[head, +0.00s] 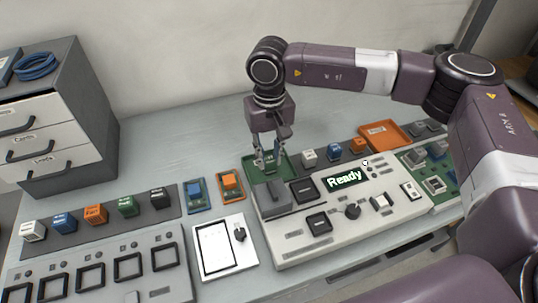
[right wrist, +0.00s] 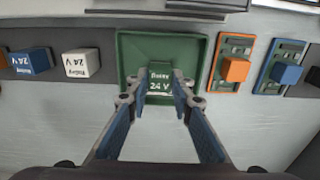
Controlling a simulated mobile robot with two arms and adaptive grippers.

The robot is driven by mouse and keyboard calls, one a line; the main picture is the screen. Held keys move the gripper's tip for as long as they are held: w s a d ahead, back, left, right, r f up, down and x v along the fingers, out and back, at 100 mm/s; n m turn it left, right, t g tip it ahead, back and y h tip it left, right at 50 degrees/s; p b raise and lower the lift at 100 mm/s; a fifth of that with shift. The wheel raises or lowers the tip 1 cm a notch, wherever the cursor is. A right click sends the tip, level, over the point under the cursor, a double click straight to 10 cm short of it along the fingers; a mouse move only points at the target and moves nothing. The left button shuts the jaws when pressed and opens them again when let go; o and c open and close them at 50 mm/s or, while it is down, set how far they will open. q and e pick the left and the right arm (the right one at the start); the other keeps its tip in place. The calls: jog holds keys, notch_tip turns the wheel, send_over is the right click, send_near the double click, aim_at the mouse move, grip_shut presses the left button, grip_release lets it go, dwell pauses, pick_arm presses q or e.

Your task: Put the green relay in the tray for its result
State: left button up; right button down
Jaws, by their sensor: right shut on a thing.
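My right gripper (head: 271,160) is shut on a green relay marked "Relay 24 V" (right wrist: 160,86). In the right wrist view, the relay sits between the fingertips (right wrist: 160,92), over the inside of a green tray (right wrist: 127,60). I cannot tell whether the relay touches the tray floor. In the head view the green tray (head: 250,168) lies behind the test console (head: 340,215), partly hidden by the gripper and a grey block on the console. An orange tray (head: 405,137) stands further right at the back. My left gripper is not in view.
The console display (head: 344,179) reads "Ready". Several relays stand in a row at left, among them another green relay (head: 128,205). Blue (head: 197,194) and orange (head: 231,184) socket boards lie beside the green tray. A drawer cabinet (head: 55,115) stands at back left; the bench behind is bare.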

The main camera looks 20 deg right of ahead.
aim_at(269, 159)
jog(key=c, duration=1.7)
grip_release()
jog(key=shift+f, duration=0.15)
jog(key=shift+r, duration=0.25)
jog(key=shift+w+r, duration=0.1)
jog(key=shift+r, duration=0.15)
notch_tip(269, 159, up, 11)
jog(key=shift+r+b, duration=0.2)
jog(key=shift+b, duration=0.7)
